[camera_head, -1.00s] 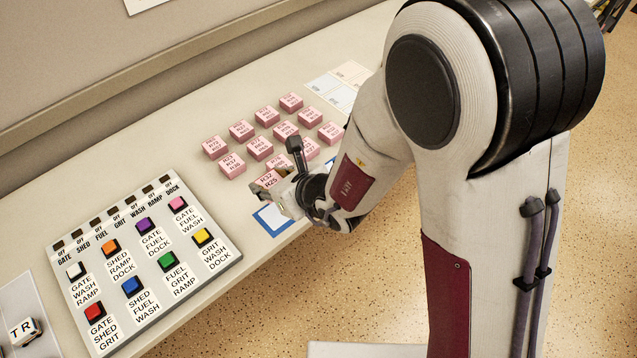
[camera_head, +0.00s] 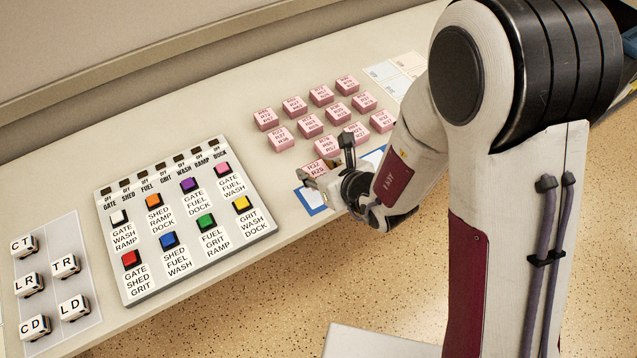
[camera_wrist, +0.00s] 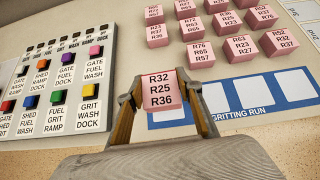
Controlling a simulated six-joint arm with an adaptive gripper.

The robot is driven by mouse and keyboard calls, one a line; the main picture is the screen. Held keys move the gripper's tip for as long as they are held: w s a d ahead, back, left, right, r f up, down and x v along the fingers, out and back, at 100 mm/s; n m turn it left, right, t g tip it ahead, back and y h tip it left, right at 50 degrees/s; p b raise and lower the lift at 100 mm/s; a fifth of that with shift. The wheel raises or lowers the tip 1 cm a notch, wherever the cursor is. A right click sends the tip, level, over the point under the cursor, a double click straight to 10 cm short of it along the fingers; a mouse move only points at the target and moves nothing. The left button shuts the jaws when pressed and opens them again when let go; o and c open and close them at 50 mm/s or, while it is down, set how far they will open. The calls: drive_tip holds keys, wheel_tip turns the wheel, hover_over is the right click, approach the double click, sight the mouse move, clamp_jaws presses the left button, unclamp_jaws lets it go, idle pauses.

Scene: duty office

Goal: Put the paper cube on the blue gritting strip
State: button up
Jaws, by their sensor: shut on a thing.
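My gripper (camera_head: 325,178) is shut on a pink paper cube (camera_wrist: 161,90) labelled R32 R25 R36. The cube's top also shows in the head view (camera_head: 317,167). The blue gritting strip (camera_wrist: 262,112) lies along the table's front edge, with white squares and the words GRITTING RUN. My gripper and the cube are at its left end, where a blue-edged corner (camera_head: 314,209) shows in the head view. The frames do not clearly show the gap between cube and strip. My gripper and arm hide part of the strip in the head view.
Several other pink cubes (camera_head: 310,125) stand in rows behind the strip. A button panel (camera_head: 260,223) with coloured buttons is to the left. Further left, a grey mat (camera_head: 50,248) bears lettered blocks. Pale cards (camera_head: 403,62) lie at the back right.

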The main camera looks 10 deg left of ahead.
sight(317, 193)
drive_tip(key=shift+f, duration=1)
drive_tip(key=shift+f, duration=0.1)
drive_tip(key=shift+f, duration=2)
drive_tip(key=shift+f, duration=0.1)
drive_tip(key=o, duration=1.2)
drive_tip(key=shift+r, duration=0.2)
drive_tip(key=shift+v, duration=1.95)
